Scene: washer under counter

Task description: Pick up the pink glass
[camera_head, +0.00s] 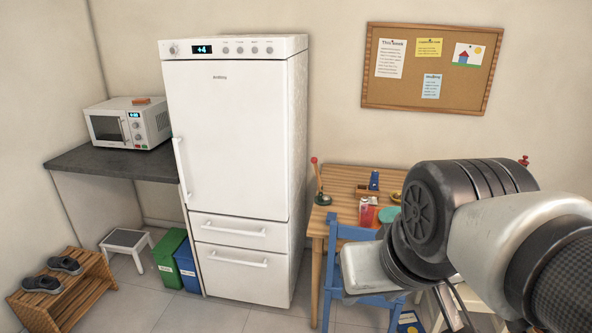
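A small pinkish-red glass (366,213) stands on the wooden table (345,178), near its front edge and behind the blue chair. It is small in the picture, and its lower part is close to the chair's back. My arm reaches in from the right and covers much of the table's right side. I cannot make out my gripper's fingers, and nothing held shows. The glass stands apart from my arm, to the left of its large dark joint.
A blue chair (330,262) stands in front of the table. Near the glass are a teal round item (387,215), a blue item (374,181) and a red-topped item (315,178). A white fridge (235,140) stands left of the table. Some floor in front is clear.

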